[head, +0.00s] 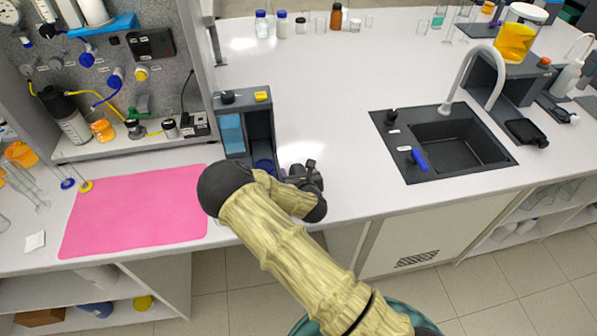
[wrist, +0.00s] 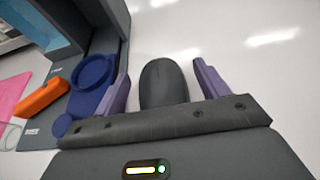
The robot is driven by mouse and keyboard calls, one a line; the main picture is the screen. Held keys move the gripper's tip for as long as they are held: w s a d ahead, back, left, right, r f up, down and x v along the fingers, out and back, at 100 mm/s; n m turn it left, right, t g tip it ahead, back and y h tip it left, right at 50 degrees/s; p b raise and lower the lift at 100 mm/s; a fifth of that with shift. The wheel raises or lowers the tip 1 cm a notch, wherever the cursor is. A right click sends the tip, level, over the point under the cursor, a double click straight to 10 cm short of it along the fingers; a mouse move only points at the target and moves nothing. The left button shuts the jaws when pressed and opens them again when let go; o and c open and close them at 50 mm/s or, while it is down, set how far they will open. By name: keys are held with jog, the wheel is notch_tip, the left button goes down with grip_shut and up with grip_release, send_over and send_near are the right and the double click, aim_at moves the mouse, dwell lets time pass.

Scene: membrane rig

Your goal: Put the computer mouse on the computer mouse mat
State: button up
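The dark grey computer mouse (wrist: 163,85) lies on the white bench top in the wrist view. My gripper (wrist: 162,72) is open, with one purple finger on each side of the mouse and a visible gap to each. In the head view my gripper (head: 304,176) is low over the bench, right of the grey-and-blue device, and the mouse cannot be made out there. A pink mat (head: 135,210), the only mat-like sheet in view, lies flat and bare on the bench at the left. Part of it shows at the left edge of the wrist view (wrist: 12,93).
The grey-and-blue device (head: 229,102) stands between my gripper and the mat. Its blue round part (wrist: 94,73) and orange part (wrist: 42,99) are close to my left finger. A sink (head: 450,145) is at the right. Bench between gripper and sink is clear.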

jog(key=b+v, duration=0.2)
jog(key=v, duration=1)
dwell(0.7)
